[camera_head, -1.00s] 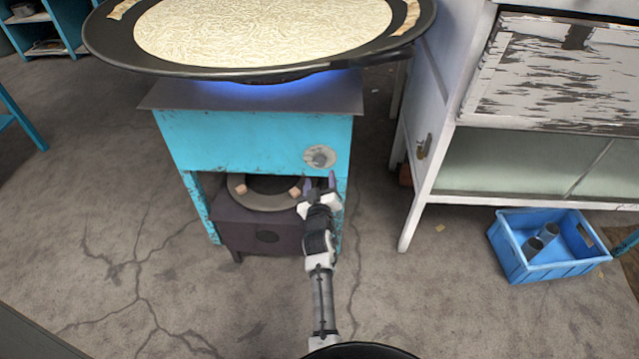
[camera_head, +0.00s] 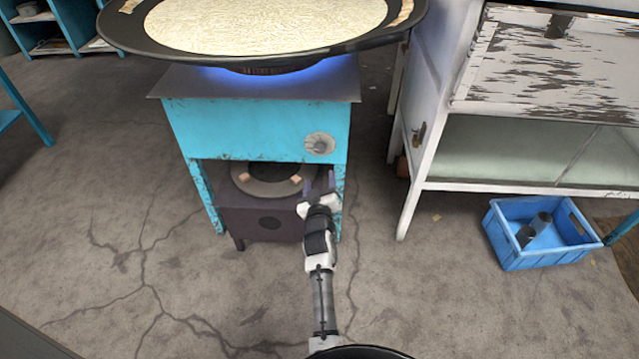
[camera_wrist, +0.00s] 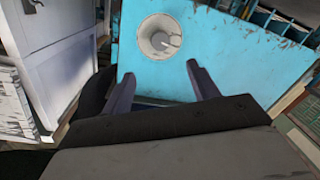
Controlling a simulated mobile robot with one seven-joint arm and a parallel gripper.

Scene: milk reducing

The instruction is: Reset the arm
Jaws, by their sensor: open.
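My gripper (camera_head: 320,181) is open and empty, held in front of the lower right part of the turquoise stove (camera_head: 245,130). Its two purple-grey fingers also show in the wrist view (camera_wrist: 158,85), spread apart below the stove's round knob (camera_wrist: 158,36). The knob also shows in the head view (camera_head: 320,143), a little above the fingertips. A blue flame (camera_head: 270,76) burns under the wide black pan (camera_head: 150,45), which holds a pale, textured layer (camera_head: 265,22). I cannot tell whether the fingers touch the stove.
A dark burner unit (camera_head: 268,222) sits under the stove. A white cabinet (camera_head: 410,195) stands to the right, with a blue crate (camera_head: 535,255) holding grey cups on the floor beside it. Blue shelving (camera_head: 75,15) is at the far left. The cracked floor in front is clear.

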